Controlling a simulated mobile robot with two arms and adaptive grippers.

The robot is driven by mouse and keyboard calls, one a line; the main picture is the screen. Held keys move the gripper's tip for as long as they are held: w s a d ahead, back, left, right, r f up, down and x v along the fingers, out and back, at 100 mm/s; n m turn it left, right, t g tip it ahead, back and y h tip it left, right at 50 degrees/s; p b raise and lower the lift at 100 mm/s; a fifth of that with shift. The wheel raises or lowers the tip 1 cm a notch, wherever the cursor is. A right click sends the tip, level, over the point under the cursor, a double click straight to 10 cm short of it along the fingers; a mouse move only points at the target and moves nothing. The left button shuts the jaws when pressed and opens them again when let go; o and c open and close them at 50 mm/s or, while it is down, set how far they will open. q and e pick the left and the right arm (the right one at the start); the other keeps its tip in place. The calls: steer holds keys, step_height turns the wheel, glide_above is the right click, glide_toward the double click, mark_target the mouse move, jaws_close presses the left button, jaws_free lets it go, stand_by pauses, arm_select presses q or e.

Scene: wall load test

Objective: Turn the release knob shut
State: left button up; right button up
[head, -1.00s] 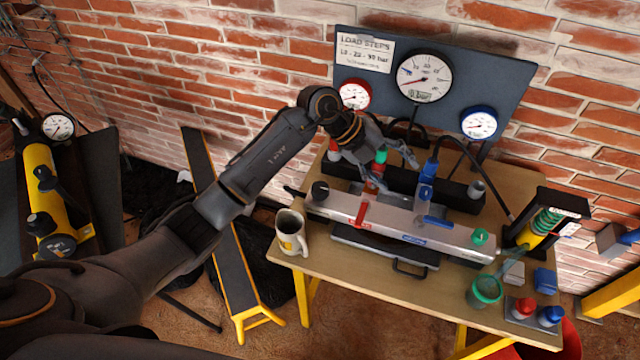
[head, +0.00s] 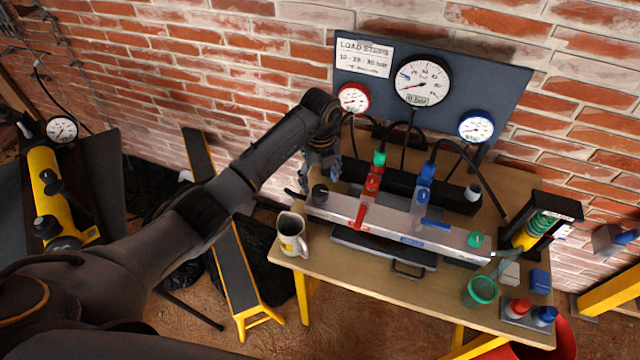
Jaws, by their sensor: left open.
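A silver manifold block (head: 385,226) lies along the workbench. A round black knob (head: 320,193) stands on its left end, and a green knob (head: 475,239) on its right end. No label tells which is the release knob. A red lever (head: 361,215) and a blue lever (head: 434,224) sit on the block between them. My left gripper (head: 321,178) points down just above and behind the black knob, with its fingers apart. I cannot tell whether it touches the knob. My right gripper is not in view.
A grey mug (head: 291,236) stands at the bench's left edge, close to the black knob. Behind the block are red (head: 373,180) and blue (head: 426,175) valves, hoses and a gauge panel (head: 470,85). A green cup (head: 480,290) is at the right.

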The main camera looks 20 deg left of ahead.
mark_target(320, 190)
arm_select(q)
steer(key=shift+f, duration=2)
steer(key=c, duration=1.1)
